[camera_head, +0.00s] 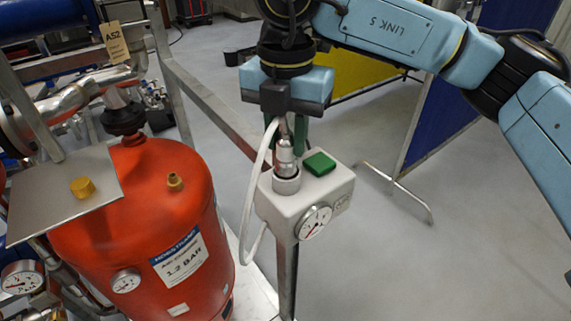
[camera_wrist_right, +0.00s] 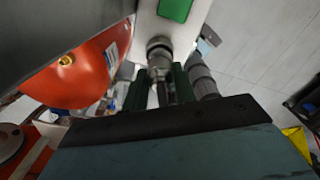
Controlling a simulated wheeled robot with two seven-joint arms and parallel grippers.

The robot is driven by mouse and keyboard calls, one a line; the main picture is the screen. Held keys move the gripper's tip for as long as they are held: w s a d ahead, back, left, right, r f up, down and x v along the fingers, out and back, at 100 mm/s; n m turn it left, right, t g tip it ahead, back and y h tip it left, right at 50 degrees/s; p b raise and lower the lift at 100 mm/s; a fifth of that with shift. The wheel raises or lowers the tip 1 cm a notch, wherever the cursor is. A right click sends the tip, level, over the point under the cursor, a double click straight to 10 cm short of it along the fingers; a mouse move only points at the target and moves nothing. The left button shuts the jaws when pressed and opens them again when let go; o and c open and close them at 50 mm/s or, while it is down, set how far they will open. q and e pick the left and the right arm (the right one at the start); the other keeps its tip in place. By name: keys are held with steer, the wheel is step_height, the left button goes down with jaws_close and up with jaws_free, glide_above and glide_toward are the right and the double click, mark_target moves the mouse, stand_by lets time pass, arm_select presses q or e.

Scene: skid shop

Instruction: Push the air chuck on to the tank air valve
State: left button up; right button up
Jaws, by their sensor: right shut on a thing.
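The red tank (camera_head: 135,230) stands at the left with its small brass air valve (camera_head: 175,181) upright and bare on top. The valve also shows in the right wrist view (camera_wrist_right: 66,60). The silver air chuck (camera_head: 286,158) stands upright in the round socket on top of the grey inflator box (camera_head: 325,190), to the right of the tank. My right gripper (camera_head: 286,130) points down over the box, its green fingers shut on the chuck. In the right wrist view the chuck (camera_wrist_right: 160,62) lies between the fingers. My left gripper is not in view.
A pale hose (camera_head: 252,190) loops beside the box. A metal plate (camera_head: 62,195) with a yellow-brass cap (camera_head: 83,187) overhangs the tank's left side. A gauge (camera_head: 313,222) and a green button (camera_head: 319,163) are on the box. Pipes crowd the left; the floor at right is mostly open.

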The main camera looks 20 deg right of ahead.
mark_target(286, 132)
steer(key=shift+r+p, duration=0.85)
steer(key=shift+r, duration=0.85)
